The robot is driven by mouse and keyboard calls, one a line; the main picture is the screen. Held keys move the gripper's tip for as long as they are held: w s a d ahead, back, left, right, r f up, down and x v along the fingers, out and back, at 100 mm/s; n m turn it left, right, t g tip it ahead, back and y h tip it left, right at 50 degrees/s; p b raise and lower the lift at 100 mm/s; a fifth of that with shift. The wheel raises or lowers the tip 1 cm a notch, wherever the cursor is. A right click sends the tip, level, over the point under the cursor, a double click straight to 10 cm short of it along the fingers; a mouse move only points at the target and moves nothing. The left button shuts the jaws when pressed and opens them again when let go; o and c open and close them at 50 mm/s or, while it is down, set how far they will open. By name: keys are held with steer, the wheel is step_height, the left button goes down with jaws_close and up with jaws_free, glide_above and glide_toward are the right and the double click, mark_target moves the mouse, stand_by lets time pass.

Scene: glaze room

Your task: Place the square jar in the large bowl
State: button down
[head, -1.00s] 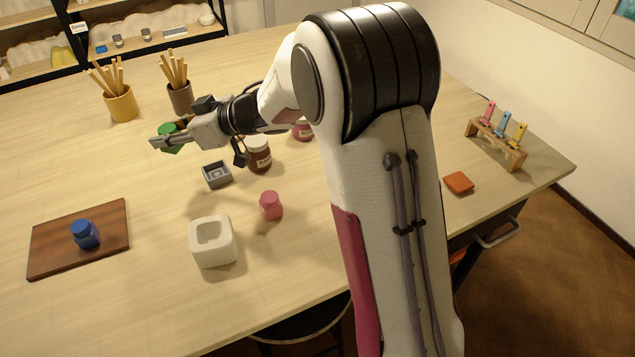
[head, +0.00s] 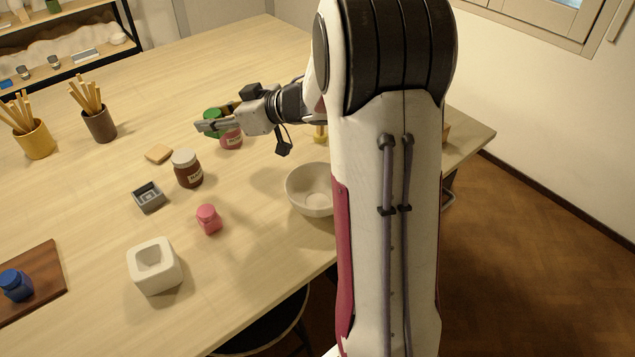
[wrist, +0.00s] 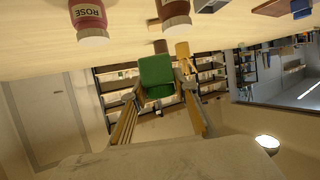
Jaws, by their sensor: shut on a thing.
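My gripper (head: 208,125) is shut on a green square jar (head: 212,115) and holds it up above the table. In the wrist view the jar (wrist: 156,72) sits between the two fingertips. The large bowl (head: 296,196) is pale and open, standing near the table's front edge, partly behind my arm. No contents show in the visible part of it. The gripper and jar are apart from the bowl, to its left and farther back, near a rose glaze jar (head: 232,139).
A brown-red glaze jar (head: 188,172), a grey mold (head: 148,198), a small pink jar (head: 208,220) and a white block mold (head: 155,277) stand left of the bowl. A sponge (head: 158,153) lies behind. A blue jar (head: 15,286) sits on a board (head: 45,272). Stick-filled cups stand far left.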

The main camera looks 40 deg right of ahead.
steer(key=s+d+m+t+h, duration=0.1)
steer(key=s+d+m+h, duration=0.2)
steer(key=s+d, duration=1.2)
steer(key=s+a+f+n+y, duration=0.1)
steer(key=s+a+n, duration=0.1)
steer(key=s, duration=0.4)
steer(key=shift+s+a+f+g+y, duration=0.3)
steer(key=shift+a+y, duration=0.1)
steer(key=shift+a, duration=0.45)
steer(key=shift+w, duration=0.1)
glide_above(318, 202)
steer(key=shift+f, duration=2.85)
steer(key=shift+f, duration=0.15)
steer(key=shift+f, duration=1.95)
